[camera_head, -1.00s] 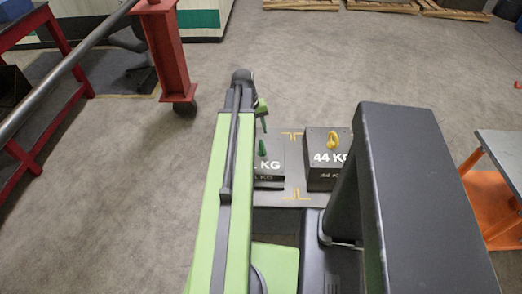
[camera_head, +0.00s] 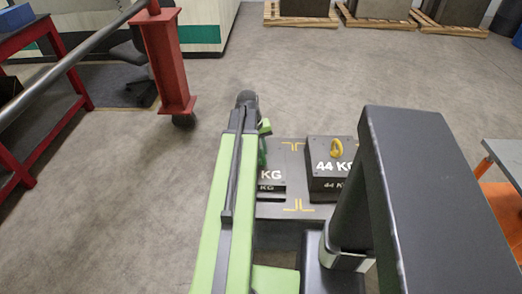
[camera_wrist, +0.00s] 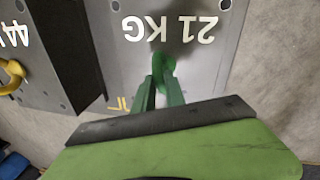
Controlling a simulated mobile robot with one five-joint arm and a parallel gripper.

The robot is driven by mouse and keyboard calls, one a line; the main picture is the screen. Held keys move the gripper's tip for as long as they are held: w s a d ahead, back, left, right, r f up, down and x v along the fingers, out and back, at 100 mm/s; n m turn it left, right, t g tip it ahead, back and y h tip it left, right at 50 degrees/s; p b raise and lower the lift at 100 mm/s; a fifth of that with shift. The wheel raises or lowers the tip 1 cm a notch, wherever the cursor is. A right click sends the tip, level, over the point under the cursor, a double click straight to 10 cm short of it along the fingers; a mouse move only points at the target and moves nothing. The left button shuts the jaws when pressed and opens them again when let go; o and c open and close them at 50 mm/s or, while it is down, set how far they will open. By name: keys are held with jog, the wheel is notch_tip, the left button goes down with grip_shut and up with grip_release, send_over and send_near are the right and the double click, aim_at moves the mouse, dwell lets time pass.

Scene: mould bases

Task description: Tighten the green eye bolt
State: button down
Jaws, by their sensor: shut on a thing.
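The green eye bolt (camera_wrist: 166,63) stands on top of the dark block marked 21 KG (camera_wrist: 205,58), upside down in the wrist view. My gripper (camera_wrist: 160,78) has its two narrow green fingers closed around the ring of this bolt. How far the bolt is screwed in cannot be told, since the fingers and a shadow cover its foot. In the head view my arm hides the left part of the 21 KG block (camera_head: 271,186), and the green bolt and fingers blend together there.
A block marked 44 KG (camera_head: 328,184) with a yellow eye bolt (camera_head: 337,148) stands just right, on the same grey plate (camera_head: 285,210) with yellow corner marks. A red post (camera_head: 166,65) stands at back left, a grey-topped table (camera_head: 508,160) at right. Open floor lies behind the plate.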

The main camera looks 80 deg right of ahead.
jog(key=m, duration=0.4)
jog(key=shift+s+d+y, duration=0.1)
jog(key=shift+y, duration=0.3)
jog(key=c, duration=1.4)
grip_release()
jog(key=shift+r, duration=0.1)
jog(key=w+r+p, duration=0.3)
jog(key=r+p, duration=1.4)
jog(key=shift+w, duration=0.2)
